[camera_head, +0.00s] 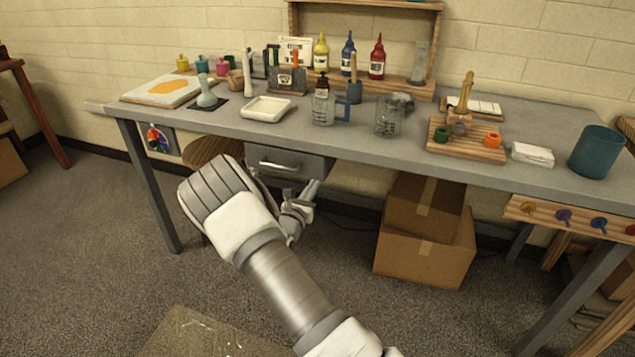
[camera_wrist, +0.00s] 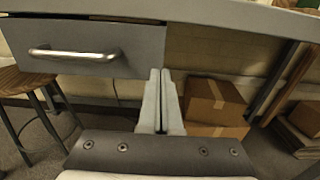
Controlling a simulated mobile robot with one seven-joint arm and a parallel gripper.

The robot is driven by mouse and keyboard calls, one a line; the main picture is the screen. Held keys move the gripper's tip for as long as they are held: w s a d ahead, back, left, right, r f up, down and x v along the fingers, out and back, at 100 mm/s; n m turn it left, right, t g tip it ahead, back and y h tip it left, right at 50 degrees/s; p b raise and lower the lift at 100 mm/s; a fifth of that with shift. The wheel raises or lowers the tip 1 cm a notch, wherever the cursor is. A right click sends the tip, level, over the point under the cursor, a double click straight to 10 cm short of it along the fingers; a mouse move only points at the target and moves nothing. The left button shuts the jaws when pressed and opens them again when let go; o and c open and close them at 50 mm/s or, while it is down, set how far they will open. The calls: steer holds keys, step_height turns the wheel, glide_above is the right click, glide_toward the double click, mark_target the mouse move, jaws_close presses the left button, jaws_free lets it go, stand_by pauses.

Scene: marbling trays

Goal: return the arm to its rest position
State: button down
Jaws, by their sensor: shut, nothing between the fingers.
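My gripper (camera_head: 308,192) is in front of the workbench, below the level of the tabletop (camera_head: 225,127) and close to the drawer. In the wrist view the two fingers of my gripper (camera_wrist: 160,75) lie together, with nothing between them. My arm reaches up from the bottom of the head view. The grey drawer (camera_head: 314,168) under the bench has a metal handle (camera_head: 272,166). In the wrist view the drawer front (camera_wrist: 135,52) and its handle (camera_wrist: 75,54) are left of the fingers, with a dark gap above the front.
Cardboard boxes (camera_head: 443,257) stand under the bench, right of my gripper. A wooden stool (camera_head: 205,150) is partly hidden behind my arm. A white tray (camera_head: 267,109), a glass mug (camera_head: 323,107) and a teal pot (camera_head: 596,152) stand on the bench. The floor in front is mostly open.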

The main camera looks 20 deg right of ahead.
steer(key=p+v, duration=0.1)
steer(key=v, duration=0.8)
steer(key=s+d+r+m+g+h, duration=0.2)
steer(key=s+d+r+m+g, duration=0.9)
steer(key=s+r+m, duration=0.4)
steer(key=s+a+r+m+g+y, duration=0.1)
steer(key=s+a+r+m+y, duration=0.15)
steer(key=s+m+y, duration=0.35)
steer(key=s+a+r+m+g+y, duration=0.1)
steer(key=s+a+r+m+y, duration=0.2)
steer(key=s, duration=0.5)
steer(key=s+a+r+m+t+y, duration=0.4)
steer(key=s+a+r, duration=0.1)
steer(key=s+a, duration=0.15)
step_height(320, 180, up, 15)
steer(key=p, duration=1.5)
steer(key=shift+w+a+m+p, duration=0.3)
steer(key=shift+a+p, duration=0.05)
steer(key=shift+p, duration=0.05)
steer(key=shift+r, duration=0.1)
